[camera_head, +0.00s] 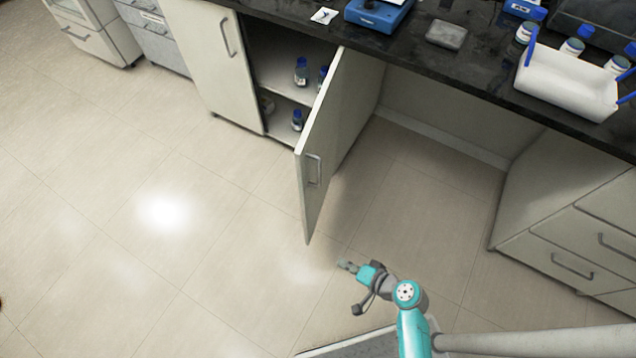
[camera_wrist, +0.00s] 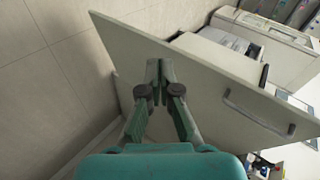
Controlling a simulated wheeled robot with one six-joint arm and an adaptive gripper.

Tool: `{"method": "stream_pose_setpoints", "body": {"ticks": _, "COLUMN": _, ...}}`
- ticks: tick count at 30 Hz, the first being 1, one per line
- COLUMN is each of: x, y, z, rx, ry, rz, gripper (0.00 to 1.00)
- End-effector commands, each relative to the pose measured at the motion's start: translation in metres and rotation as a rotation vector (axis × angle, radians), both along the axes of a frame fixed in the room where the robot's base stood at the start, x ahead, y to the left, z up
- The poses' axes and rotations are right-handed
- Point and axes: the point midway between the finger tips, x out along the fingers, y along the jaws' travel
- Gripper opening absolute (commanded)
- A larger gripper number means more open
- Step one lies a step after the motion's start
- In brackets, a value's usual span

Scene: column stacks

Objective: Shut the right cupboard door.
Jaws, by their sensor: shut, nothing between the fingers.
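The right cupboard door (camera_head: 318,140) is a cream panel that stands wide open, swung out from the cupboard into the room. Its grey bar handle (camera_head: 313,170) is near its free edge. In the wrist view the door (camera_wrist: 215,85) fills the middle, with the handle (camera_wrist: 258,115) to the right of my fingers. My gripper (camera_head: 347,267) is shut and empty, low and to the right of the door's lower free corner in the head view. In the wrist view my closed fingertips (camera_wrist: 160,68) overlap the door's face; I cannot tell whether they touch it.
The left cupboard door (camera_head: 217,65) is closed. Bottles with blue caps (camera_head: 301,72) stand on the open cupboard's shelves. A drawer unit (camera_head: 570,235) stands at the right, with an open knee space beside it. The dark worktop (camera_head: 470,70) carries a white rack (camera_head: 565,85). The floor at left is clear.

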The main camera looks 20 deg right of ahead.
Motion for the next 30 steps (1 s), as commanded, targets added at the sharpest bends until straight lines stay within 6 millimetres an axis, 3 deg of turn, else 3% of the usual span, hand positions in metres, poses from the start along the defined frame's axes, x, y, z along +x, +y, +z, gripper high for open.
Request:
{"method": "stream_pose_setpoints", "body": {"ticks": 1, "x": 0.02, "y": -0.004, "z": 0.003, "rx": 0.056, "ry": -0.01, "rz": 0.011, "gripper": 0.0}}
{"method": "stream_pose_setpoints", "body": {"ticks": 5, "x": 0.06, "y": -0.012, "z": 0.019, "rx": 0.211, "ry": -0.045, "rz": 0.066, "gripper": 0.0}}
{"method": "stream_pose_setpoints", "body": {"ticks": 12, "x": 0.12, "y": -0.048, "z": 0.074, "rx": 0.46, "ry": -0.164, "rz": 0.189, "gripper": 0.0}}
{"method": "stream_pose_setpoints", "body": {"ticks": 16, "x": 0.137, "y": -0.069, "z": 0.102, "rx": 0.544, "ry": -0.226, "rz": 0.244, "gripper": 0.0}}
{"method": "stream_pose_setpoints", "body": {"ticks": 21, "x": 0.145, "y": -0.082, "z": 0.12, "rx": 0.591, "ry": -0.27, "rz": 0.284, "gripper": 0.0}}
{"method": "stream_pose_setpoints", "body": {"ticks": 26, "x": 0.15, "y": -0.075, "z": 0.122, "rx": 0.598, "ry": -0.274, "rz": 0.291, "gripper": 0.0}}
{"method": "stream_pose_setpoints", "body": {"ticks": 30, "x": 0.16, "y": -0.058, "z": 0.122, "rx": 0.598, "ry": -0.273, "rz": 0.292, "gripper": 0.0}}
